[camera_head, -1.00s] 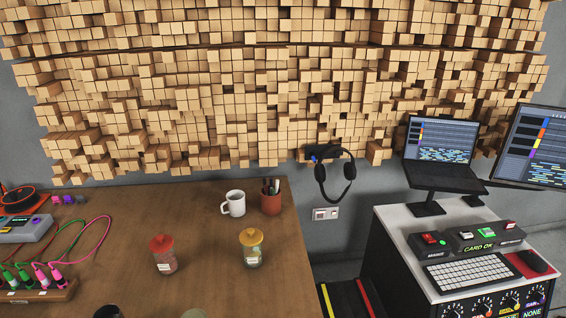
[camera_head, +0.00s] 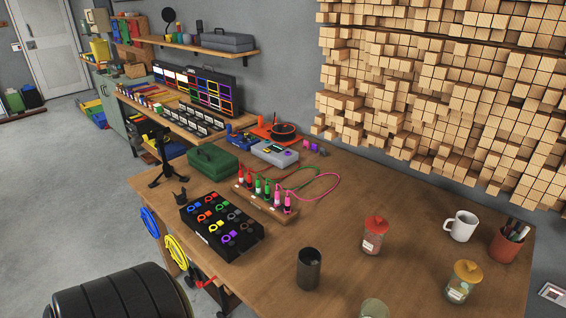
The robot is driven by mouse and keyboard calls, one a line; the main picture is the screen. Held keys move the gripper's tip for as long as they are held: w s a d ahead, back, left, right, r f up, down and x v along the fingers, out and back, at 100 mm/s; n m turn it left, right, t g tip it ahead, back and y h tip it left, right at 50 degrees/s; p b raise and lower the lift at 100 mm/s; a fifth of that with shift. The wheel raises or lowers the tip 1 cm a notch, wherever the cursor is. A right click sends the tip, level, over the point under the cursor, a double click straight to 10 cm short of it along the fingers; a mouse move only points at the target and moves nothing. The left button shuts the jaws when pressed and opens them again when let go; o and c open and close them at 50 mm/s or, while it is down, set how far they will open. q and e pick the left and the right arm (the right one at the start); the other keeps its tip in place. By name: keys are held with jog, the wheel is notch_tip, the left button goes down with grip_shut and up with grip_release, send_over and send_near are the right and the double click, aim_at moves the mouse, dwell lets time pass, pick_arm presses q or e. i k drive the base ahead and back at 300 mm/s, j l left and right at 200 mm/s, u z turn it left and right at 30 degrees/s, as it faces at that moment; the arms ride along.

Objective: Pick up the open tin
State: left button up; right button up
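A dark, open-topped cylinder (camera_head: 309,270), which looks like the open tin, stands upright on the wooden table (camera_head: 400,285) near its front edge. Its dark inside shows from above, and nothing touches it. Neither of my grippers is in view.
A jar with a red lid (camera_head: 374,236) stands right of the tin. A jar with a yellow lid (camera_head: 463,281) and a partly cut-off greenish jar (camera_head: 374,309) are nearby. A black box with coloured rings (camera_head: 222,226) lies to the left. A white mug (camera_head: 462,226) stands farther right.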

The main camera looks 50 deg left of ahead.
aim_at(309, 259)
jog(key=j+u, duration=0.1)
jog(key=u, duration=0.7)
jog(key=i+j+u, duration=0.1)
jog(key=u, duration=0.3)
